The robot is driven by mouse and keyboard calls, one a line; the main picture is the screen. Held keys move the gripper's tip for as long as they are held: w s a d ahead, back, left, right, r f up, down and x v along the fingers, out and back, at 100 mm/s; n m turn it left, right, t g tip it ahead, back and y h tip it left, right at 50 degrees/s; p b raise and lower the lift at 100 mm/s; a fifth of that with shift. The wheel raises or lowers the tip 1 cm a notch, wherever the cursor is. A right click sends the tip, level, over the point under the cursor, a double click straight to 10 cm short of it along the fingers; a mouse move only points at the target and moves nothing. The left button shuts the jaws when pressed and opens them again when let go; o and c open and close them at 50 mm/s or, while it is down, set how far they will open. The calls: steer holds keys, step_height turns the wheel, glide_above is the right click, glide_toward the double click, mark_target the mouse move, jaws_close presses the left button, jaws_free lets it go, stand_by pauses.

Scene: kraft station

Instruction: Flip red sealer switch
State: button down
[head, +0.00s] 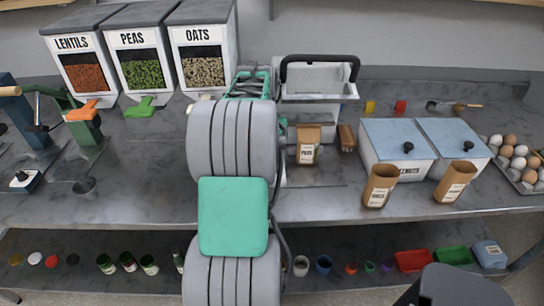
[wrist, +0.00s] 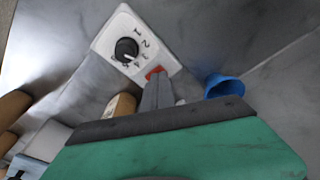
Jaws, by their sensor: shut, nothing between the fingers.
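The red switch (wrist: 155,71) sits at the lower edge of a white panel (wrist: 117,22) in the wrist view. A black dial (wrist: 126,49) with numbers around it is on the same panel. My gripper (wrist: 156,82) is shut and empty, its fingertips right at the red switch and partly covering it. I cannot tell if they touch it, nor which way the switch is set. In the head view a white machine with a black handle (head: 320,60), seemingly the sealer, stands behind my arm. My gripper and the switch are hidden there.
A kraft bag (head: 307,150) labelled PEAS stands before the machine. Two kraft bags (head: 380,186) (head: 455,182) stand before lidded white bins (head: 398,146) at right. Labelled dispensers (head: 137,60) stand at back left. A blue cup (wrist: 224,87) is near my fingers in the wrist view.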

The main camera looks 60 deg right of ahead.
steer(key=shift+f, duration=0.3)
step_height(320, 180, up, 7)
steer(key=p, duration=0.4)
steer(key=shift+p, duration=0.3)
steer(key=shift+a, duration=0.1)
